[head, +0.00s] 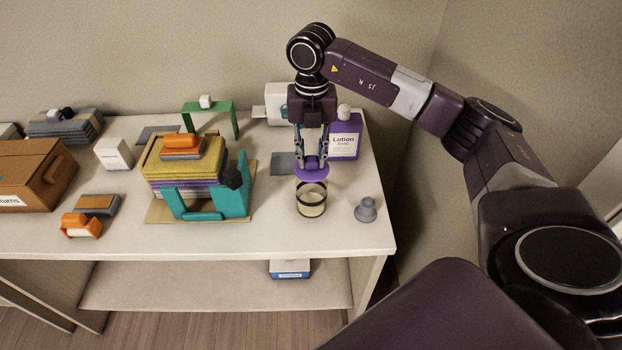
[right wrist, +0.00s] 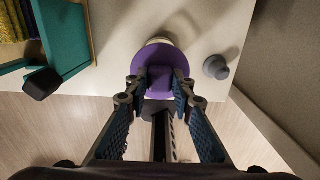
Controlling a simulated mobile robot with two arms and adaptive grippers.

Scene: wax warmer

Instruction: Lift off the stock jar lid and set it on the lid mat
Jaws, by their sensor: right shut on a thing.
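The stock jar (head: 311,203) is a clear jar with dark bands and pale contents, upright near the right front of the table. My right gripper (head: 311,163) points down and is shut on the lid's knob. In the right wrist view the purple lid (right wrist: 158,58) shows between the fingertips, with the jar mostly hidden beneath it. A flat grey mat (head: 282,165), likely the lid mat, lies behind and left of the jar, partly covered by my gripper. My left gripper is out of view.
A grey knobbed piece (head: 366,210) stands right of the jar, near the table edge. A purple Lotion bottle (head: 346,138) stands behind. A teal holder (head: 236,190) with stacked cloths is left. The table front between holder and jar is clear.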

